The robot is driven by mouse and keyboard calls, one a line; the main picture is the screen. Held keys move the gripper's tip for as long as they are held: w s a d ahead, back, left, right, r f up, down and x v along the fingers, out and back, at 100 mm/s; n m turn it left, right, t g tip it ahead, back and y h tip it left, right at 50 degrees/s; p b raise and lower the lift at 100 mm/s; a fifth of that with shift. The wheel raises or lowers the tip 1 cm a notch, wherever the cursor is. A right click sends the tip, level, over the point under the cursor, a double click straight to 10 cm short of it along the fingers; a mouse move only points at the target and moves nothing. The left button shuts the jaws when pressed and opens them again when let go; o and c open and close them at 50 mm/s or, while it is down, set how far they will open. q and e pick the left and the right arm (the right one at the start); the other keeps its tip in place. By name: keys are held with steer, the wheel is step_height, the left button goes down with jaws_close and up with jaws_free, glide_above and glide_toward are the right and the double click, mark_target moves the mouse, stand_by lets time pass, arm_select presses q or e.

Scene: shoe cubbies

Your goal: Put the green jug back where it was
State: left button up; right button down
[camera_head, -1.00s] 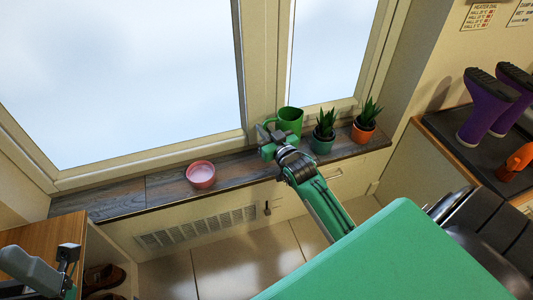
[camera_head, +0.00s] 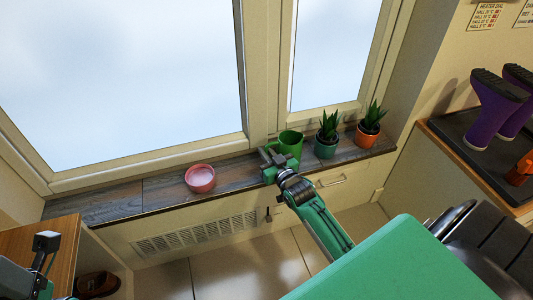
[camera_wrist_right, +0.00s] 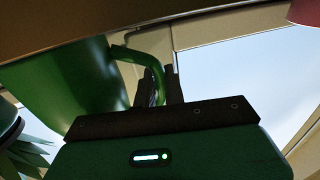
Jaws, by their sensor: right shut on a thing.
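The green jug (camera_head: 290,143) is at the window sill (camera_head: 240,172), left of the potted plants. It looks upright, with its base at or very near the sill; contact cannot be made out. My right gripper (camera_head: 268,157) is at the jug's left side, shut on its handle. In the right wrist view the jug's body (camera_wrist_right: 70,88) fills the left, and its curved handle (camera_wrist_right: 145,55) runs to the fingers (camera_wrist_right: 162,88). My left gripper (camera_head: 45,248) is partly in view at the lower left, far from the jug; its jaws are unclear.
A teal pot with a spiky plant (camera_head: 326,146) stands close to the jug's right, then an orange pot (camera_head: 367,136). A pink bowl (camera_head: 200,179) is on the sill to the left. The sill between bowl and gripper is clear.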

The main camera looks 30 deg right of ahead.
steer(key=shift+f, duration=0.15)
steer(key=c, duration=1.5)
jaws_free()
